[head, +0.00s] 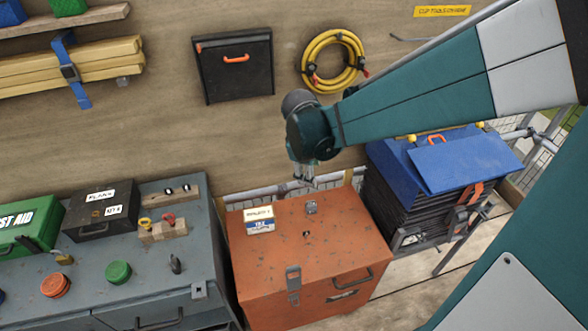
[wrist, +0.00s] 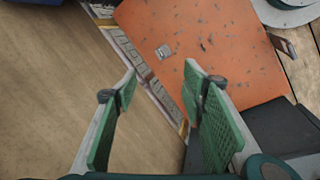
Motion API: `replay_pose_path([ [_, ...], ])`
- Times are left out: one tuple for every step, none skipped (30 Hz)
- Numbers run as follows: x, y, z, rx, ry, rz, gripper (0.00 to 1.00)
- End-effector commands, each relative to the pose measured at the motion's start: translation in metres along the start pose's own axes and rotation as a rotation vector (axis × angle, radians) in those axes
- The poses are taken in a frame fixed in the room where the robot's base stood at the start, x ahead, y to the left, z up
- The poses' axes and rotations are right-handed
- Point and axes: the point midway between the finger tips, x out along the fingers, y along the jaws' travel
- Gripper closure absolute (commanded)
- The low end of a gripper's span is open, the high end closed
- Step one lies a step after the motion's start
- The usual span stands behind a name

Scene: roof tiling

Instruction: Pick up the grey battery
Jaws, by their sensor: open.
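My gripper (head: 305,182) is open and empty, above the back edge of an orange chest (head: 275,245). In the wrist view its two green-padded fingers (wrist: 160,85) stand apart with nothing between them. A small grey piece (head: 311,207) lies on the chest lid near the back, just below and in front of the fingers in the head view. It also shows in the wrist view (wrist: 165,51), beyond the fingertips. It may be the grey battery or a metal fitting; it is too small to tell.
A white-and-blue box (head: 259,221) sits on the lid at left. A grey cabinet (head: 200,215) with a green first-aid case (head: 28,227) and small parts stands left. A blue-topped stack (head: 465,160) stands right. A yellow hose coil (head: 333,61) hangs on the wall behind.

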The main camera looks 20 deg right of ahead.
Motion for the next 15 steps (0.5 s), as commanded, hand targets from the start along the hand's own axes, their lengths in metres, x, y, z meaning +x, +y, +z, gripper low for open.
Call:
replay_pose_path([
  [0.008, 0.002, -0.004, -0.022, -0.01, -0.004, 0.59],
  [0.012, 0.004, -0.005, -0.036, -0.016, -0.006, 0.59],
  [0.017, 0.005, -0.007, -0.054, -0.024, -0.009, 0.59],
  [0.022, 0.006, -0.009, -0.068, -0.031, -0.012, 0.59],
  [0.026, 0.007, -0.01, -0.082, -0.038, -0.014, 0.59],
  [0.032, 0.008, -0.012, -0.101, -0.046, -0.017, 0.59],
  [0.036, 0.009, -0.013, -0.114, -0.052, -0.02, 0.59],
  [0.04, 0.009, -0.015, -0.129, -0.059, -0.023, 0.59],
  [0.046, 0.01, -0.016, -0.146, -0.067, -0.028, 0.59],
  [0.051, 0.01, -0.017, -0.16, -0.073, -0.031, 0.59],
  [0.056, 0.011, -0.019, -0.174, -0.079, -0.033, 0.59],
  [0.061, 0.012, -0.021, -0.192, -0.087, -0.037, 0.59],
  [0.066, 0.013, -0.022, -0.206, -0.094, -0.041, 0.59],
  [0.071, 0.013, -0.023, -0.219, -0.1, -0.044, 0.59],
  [0.077, 0.014, -0.024, -0.238, -0.108, -0.048, 0.59],
])
